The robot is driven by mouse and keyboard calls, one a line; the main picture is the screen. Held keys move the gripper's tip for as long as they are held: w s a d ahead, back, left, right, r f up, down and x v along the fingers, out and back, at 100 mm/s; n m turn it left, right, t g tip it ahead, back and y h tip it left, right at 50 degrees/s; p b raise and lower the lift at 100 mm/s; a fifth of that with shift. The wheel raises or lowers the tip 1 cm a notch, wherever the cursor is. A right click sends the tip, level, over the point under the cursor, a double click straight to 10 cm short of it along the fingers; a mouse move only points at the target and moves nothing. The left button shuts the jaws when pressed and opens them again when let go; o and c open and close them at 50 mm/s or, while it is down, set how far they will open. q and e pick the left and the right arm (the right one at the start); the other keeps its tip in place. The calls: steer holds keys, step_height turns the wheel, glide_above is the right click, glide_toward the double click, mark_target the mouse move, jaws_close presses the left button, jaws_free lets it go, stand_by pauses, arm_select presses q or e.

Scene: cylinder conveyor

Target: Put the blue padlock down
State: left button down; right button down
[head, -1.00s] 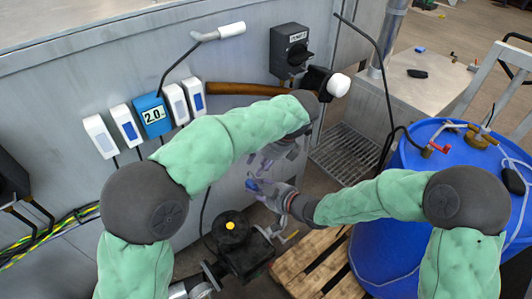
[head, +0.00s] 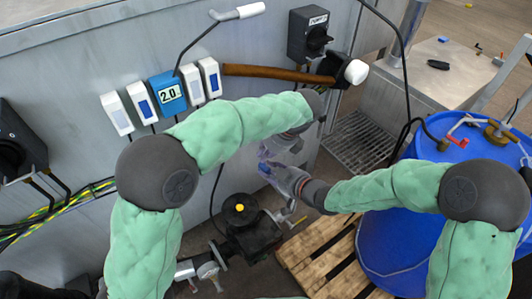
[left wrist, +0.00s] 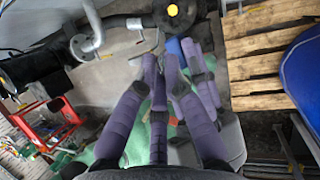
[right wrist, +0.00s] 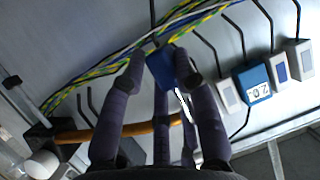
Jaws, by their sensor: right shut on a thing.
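The blue padlock (right wrist: 160,66) is between the fingertips of my right gripper (right wrist: 162,72). In the head view a bit of the padlock (head: 264,168) shows at the tips of my right gripper (head: 277,175), raised in front of the grey cabinet wall. The left wrist view also shows blue of the padlock (left wrist: 174,46) just past my left gripper's fingertips. My left gripper (head: 273,149) is close above and beside the right one, its fingers overlapping in the picture. Whether it is open or touches the padlock is unclear.
A black valve with a yellow dot (head: 239,208) stands below the grippers. A wooden pallet (head: 322,262) and a blue drum (head: 392,235) are to the right.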

steer(key=c, duration=0.9)
jaws_free()
steer(key=shift+s+a, duration=0.1)
steer(key=shift+a, duration=0.05)
steer(key=shift+o, duration=0.2)
